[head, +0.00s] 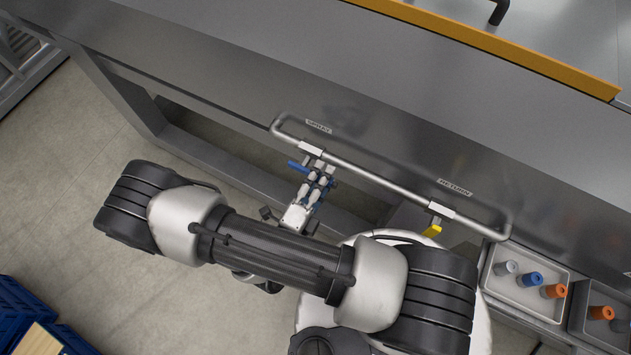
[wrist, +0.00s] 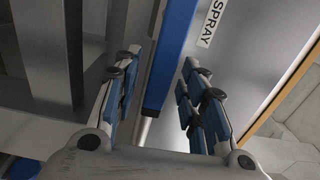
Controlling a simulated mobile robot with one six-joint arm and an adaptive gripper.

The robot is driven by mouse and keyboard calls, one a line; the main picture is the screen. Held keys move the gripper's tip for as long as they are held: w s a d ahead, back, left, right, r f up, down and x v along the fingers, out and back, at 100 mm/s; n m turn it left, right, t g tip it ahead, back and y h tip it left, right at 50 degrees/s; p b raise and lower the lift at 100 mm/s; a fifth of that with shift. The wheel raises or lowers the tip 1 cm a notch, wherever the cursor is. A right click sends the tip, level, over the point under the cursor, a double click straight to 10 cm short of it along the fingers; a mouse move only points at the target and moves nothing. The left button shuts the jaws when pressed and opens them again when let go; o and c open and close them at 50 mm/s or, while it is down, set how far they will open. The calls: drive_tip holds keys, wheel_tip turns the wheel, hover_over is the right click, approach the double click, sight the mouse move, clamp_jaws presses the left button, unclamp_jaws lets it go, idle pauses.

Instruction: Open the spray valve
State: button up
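The spray valve's blue lever (head: 294,164) sticks out below a silver fitting on the pipe, near the SPRAY label (head: 319,126). My gripper (head: 318,180) is at this lever. In the wrist view the blue lever (wrist: 172,55) runs between my two fingers, and the SPRAY label (wrist: 212,24) is to its right. My gripper (wrist: 160,64) is open, with one finger on each side of the lever. A gap shows on both sides; I cannot tell whether either finger touches it. The lever's middle is partly hidden by my fingers in the head view.
A second valve with a yellow lever (head: 432,230) hangs near the RETURN label (head: 454,187). The silver pipe (head: 375,175) runs along the bench front. Grey trays (head: 522,298) with coloured cylindrical pieces stand at right. Blue crates (head: 22,305) are at lower left.

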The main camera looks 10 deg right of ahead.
drive_tip(key=v, duration=1.2)
drive_tip(key=d+r+n+g+y+b, duration=0.2)
drive_tip(key=d+r+n+g+y, duration=0.2)
drive_tip(key=d+r+n, duration=0.3)
drive_tip(key=d+r+n+g+y+b, duration=0.1)
drive_tip(key=d+r+n+g+y, duration=0.4)
drive_tip(key=r+n, duration=1.3)
drive_tip(key=shift+s+d+r+y+b, duration=0.15)
drive_tip(key=shift+d+r+y+b, duration=0.2)
drive_tip(key=shift+d+y, duration=0.6)
drive_tip(key=shift+g, duration=0.3)
drive_tip(key=shift+c, duration=0.6)
